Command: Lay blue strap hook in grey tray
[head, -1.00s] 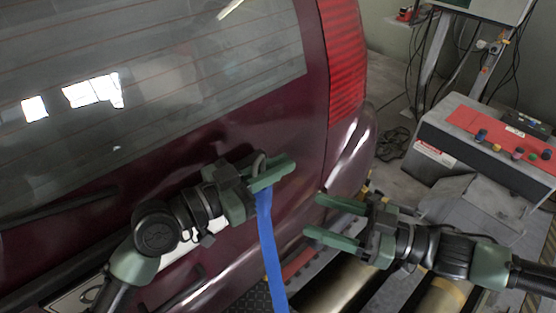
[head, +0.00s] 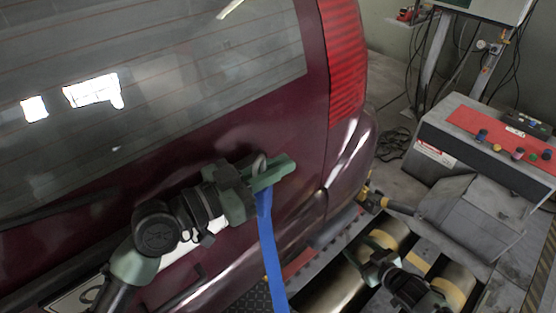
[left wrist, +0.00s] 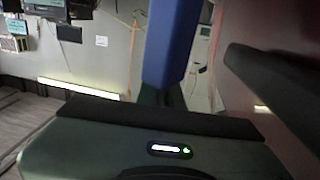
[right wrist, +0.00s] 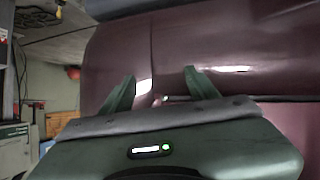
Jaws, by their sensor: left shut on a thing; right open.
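The blue strap (head: 268,245) hangs down from my left gripper (head: 274,174), which is shut on its hook end in front of the car's rear. A grey curved piece of the hook (head: 259,163) shows above the fingers; the rest is hidden. The strap also shows in the left wrist view (left wrist: 170,45). My right gripper (head: 368,256) is low over the rollers at the lower right, apart from the strap. It is open and empty in the right wrist view (right wrist: 156,90). I cannot make out a grey tray for certain.
The dark red car (head: 235,145) fills the left and middle. A grey console (head: 450,130) with a red top (head: 480,125) and coloured knobs stands at the right. Metal rollers (head: 335,290) with yellow bands lie below. Cables hang behind the console.

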